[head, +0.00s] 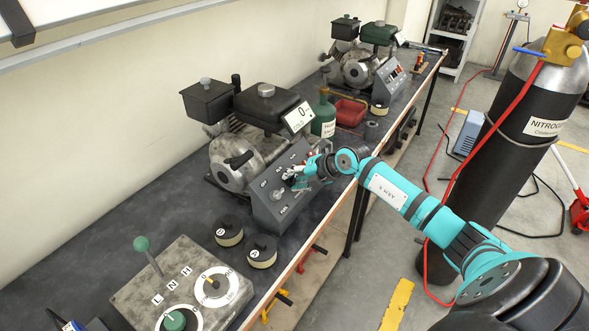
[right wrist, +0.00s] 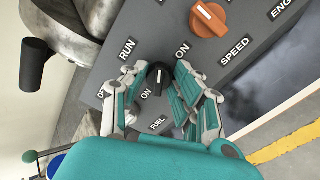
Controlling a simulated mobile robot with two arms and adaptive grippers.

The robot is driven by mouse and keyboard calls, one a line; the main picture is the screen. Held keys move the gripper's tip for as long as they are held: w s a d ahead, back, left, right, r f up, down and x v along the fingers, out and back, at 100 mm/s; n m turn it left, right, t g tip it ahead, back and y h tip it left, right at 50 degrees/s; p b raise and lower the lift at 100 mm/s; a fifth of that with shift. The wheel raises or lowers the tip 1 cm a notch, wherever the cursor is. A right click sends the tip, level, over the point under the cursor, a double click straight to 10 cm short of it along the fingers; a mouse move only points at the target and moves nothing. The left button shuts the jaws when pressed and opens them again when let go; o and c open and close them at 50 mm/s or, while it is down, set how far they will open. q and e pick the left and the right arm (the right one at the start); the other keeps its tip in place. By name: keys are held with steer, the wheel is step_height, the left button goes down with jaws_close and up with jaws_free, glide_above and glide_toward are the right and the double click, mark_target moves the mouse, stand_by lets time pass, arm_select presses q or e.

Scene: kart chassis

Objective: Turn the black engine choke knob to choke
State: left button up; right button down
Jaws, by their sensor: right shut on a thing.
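The engine (head: 237,160) stands on the dark bench with a sloping grey control panel (head: 268,212) at its front. My right gripper (head: 297,178) is at this panel. In the right wrist view the right gripper (right wrist: 157,88) has its fingers on either side of a small black knob (right wrist: 158,76) and is shut on it. The knob has a white pointer line, roughly upright in that picture. A "RUN" label lies to its upper left and "ON" labels are close by; "FUEL" is below. I cannot read a "choke" label. My left gripper is not in view.
An orange knob (right wrist: 208,19) sits on the panel near the black one. Two round black-topped cans (head: 228,231) and a lever box (head: 187,290) stand nearer on the bench. A green bottle (head: 323,115) stands behind the panel. A nitrogen cylinder (head: 500,150) stands at the right.

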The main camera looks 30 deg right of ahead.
steer(key=m+p, duration=0.1)
steer(key=p, duration=0.1)
steer(key=m+p, duration=0.2)
steer(key=p, duration=0.1)
steer(key=m+p, duration=0.2)
steer(key=shift+s+r, duration=0.1)
steer(key=shift+r, duration=0.15)
steer(key=shift+f+m+h+p, duration=0.3)
steer(key=shift+m+p, duration=0.5)
steer(key=shift+p, duration=0.45)
steer(key=c, duration=1)
jaws_free()
steer(key=shift+c, duration=0.2)
steer(key=v, duration=1.2)
steer(key=shift+f, duration=0.1)
